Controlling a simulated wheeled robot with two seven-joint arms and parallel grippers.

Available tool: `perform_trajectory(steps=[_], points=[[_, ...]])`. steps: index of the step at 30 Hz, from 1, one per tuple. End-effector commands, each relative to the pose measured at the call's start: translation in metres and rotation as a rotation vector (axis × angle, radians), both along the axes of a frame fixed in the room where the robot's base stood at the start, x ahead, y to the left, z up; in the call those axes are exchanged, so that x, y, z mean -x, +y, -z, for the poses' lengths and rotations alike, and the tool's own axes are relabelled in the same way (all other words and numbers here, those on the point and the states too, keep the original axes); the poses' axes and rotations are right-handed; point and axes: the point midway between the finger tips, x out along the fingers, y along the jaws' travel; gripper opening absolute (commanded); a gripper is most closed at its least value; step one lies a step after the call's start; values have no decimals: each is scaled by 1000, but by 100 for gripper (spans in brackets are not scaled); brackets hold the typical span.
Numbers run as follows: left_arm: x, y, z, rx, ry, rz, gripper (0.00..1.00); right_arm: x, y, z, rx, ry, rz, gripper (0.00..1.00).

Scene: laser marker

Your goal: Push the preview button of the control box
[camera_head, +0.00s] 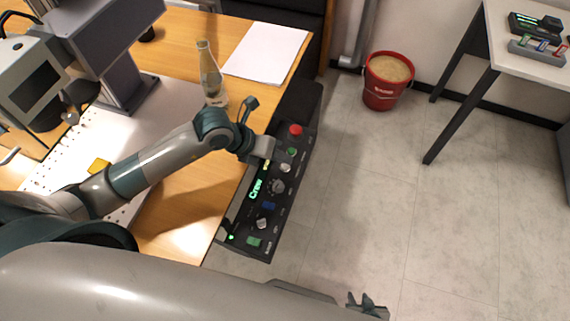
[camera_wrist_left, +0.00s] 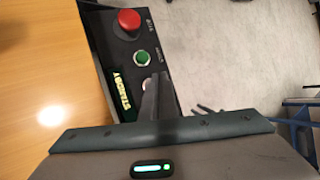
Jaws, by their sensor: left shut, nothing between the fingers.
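The control box (camera_head: 256,222) is a long black panel at the table's right edge. It carries a red button (camera_head: 295,130), a green button (camera_head: 291,152), a white button (camera_head: 285,167), a knob, a blue button (camera_head: 268,206), another white button (camera_head: 262,223) and a lower green button (camera_head: 253,241). The labels are too small to tell which is preview. My left gripper (camera_head: 268,154) is shut and empty over the upper panel. In the left wrist view its fingers (camera_wrist_left: 155,95) partly hide a pale button below the green one (camera_wrist_left: 142,58). My right gripper (camera_head: 368,304) shows at the bottom.
A glass bottle (camera_head: 211,76) and white paper (camera_head: 266,52) are on the wooden table. A red bucket (camera_head: 383,96) stands on the floor. The floor right of the box is clear.

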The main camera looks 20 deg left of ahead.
Motion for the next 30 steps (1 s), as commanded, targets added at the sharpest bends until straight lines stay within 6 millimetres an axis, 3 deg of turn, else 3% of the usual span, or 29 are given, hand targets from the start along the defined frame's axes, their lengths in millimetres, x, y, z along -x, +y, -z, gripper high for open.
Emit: perform_trajectory(steps=[30], points=[[0,0,7,0,0,-1,0,1,0,5,0,1,0,31]])
